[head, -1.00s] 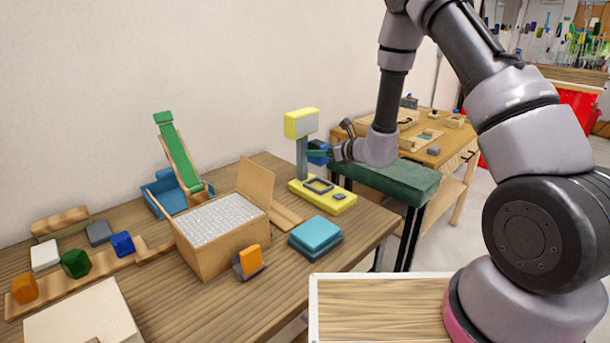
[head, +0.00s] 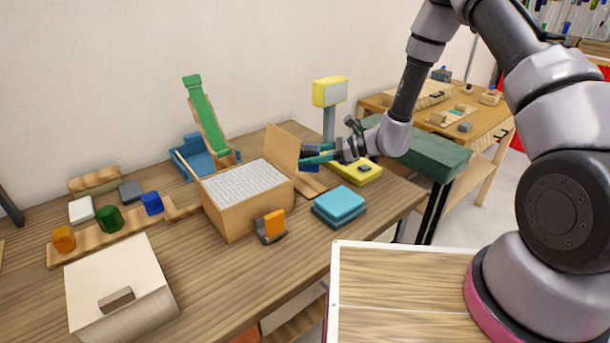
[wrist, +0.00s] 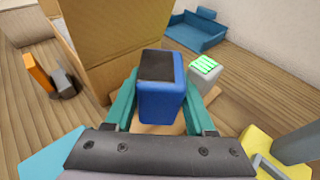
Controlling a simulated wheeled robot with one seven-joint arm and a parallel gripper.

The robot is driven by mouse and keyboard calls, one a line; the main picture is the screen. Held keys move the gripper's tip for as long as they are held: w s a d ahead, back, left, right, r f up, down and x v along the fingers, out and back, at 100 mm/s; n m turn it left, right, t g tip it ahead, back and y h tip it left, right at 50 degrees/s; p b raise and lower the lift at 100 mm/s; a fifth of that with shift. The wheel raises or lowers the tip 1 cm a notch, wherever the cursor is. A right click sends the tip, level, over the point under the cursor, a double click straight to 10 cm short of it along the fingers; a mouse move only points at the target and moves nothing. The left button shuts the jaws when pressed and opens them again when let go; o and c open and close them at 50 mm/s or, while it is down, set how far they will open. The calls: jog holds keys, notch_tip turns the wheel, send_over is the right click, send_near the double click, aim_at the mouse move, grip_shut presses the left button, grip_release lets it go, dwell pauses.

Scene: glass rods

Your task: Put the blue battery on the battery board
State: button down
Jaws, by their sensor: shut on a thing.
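The blue battery (wrist: 160,90), a blue block with a black top, is between the teal fingers of my gripper (wrist: 165,100) in the wrist view. The gripper is shut on it. In the head view, the blue battery (head: 309,160) is partly hidden by my gripper (head: 318,156), just right of the open box lid. It appears held above the table. A flat wooden board (head: 309,187) lies below, right of the box; the wrist view shows wood under the battery. A wooden strip (head: 128,229) at left carries orange, green and blue blocks. I cannot tell which is the battery board.
A yellow scale (head: 355,172) with a post is at right. A grey block with a green top (wrist: 205,69) is just beyond the battery. A blue-teal pad (head: 339,204) lies in front.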

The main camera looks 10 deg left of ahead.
jog(key=shift+f, duration=2.95)
jog(key=shift+f, duration=0.1)
jog(key=shift+c, duration=1.2)
grip_release()
